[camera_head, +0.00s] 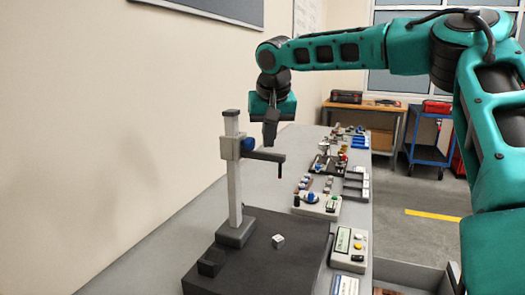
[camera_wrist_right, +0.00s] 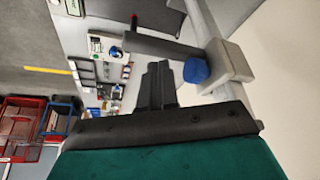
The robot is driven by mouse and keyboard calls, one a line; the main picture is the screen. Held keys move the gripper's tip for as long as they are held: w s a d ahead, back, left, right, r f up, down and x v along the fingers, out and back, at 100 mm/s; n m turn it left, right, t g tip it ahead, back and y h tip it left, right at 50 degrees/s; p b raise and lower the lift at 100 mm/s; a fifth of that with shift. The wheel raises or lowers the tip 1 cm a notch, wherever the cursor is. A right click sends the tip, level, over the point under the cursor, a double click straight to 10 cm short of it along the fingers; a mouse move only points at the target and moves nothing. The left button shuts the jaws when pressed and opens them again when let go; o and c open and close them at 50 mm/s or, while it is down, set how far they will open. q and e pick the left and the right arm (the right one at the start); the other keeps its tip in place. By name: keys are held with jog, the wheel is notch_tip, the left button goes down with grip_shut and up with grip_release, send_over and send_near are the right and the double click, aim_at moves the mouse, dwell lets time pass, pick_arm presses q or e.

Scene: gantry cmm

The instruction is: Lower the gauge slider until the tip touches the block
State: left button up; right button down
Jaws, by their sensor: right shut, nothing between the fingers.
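The gauge stand has a pale upright column (camera_head: 234,190) on a dark base plate (camera_head: 235,270). Its slider (camera_head: 231,148) sits high on the column, with a blue knob (camera_head: 248,145) and a dark horizontal arm (camera_head: 267,156). The red-ended tip (camera_head: 280,172) hangs from the arm's end, well above the small pale block (camera_head: 278,241) on the plate. My right gripper (camera_head: 271,138) is shut and empty, close to the slider arm. In the right wrist view its fingers (camera_wrist_right: 158,85) are together, beside the blue knob (camera_wrist_right: 196,71) and slider (camera_wrist_right: 230,62). My left gripper is out of view.
A small dark block (camera_head: 212,262) sits at the plate's left edge. A panel with buttons (camera_head: 350,248) and several small parts line the bench to the right. A blue cart (camera_head: 430,150) stands beyond. The wall is close on the left.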

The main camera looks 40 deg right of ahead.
jog(key=shift+f, duration=0.1)
jog(key=shift+f, duration=0.6)
